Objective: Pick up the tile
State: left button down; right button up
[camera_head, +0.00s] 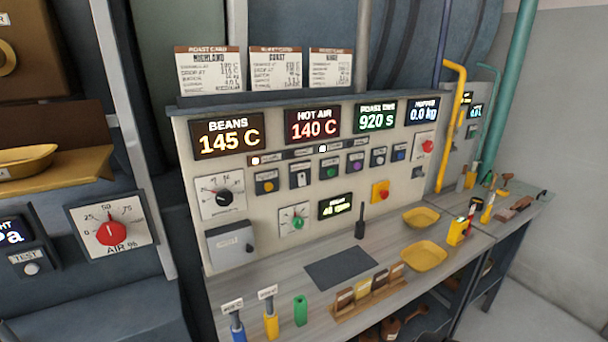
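No object is plainly marked as the tile. Small upright pieces in brown, yellow and tan (363,288) stand in a wooden rack (368,304) on the bench and could be tiles, but I cannot tell. A flat dark rectangle (341,267) lies on the bench behind the rack; it looks like a mat. Neither of my grippers shows in the head view.
The grey bench (283,277) carries two yellow trays (424,257) and, at the front left, blue, yellow and green cylinders (271,324). A control panel (270,165) with displays and knobs rises behind. A yellow pipe (447,125) stands at the right.

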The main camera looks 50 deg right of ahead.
aim_at(395, 271)
jog(key=z, duration=2.1)
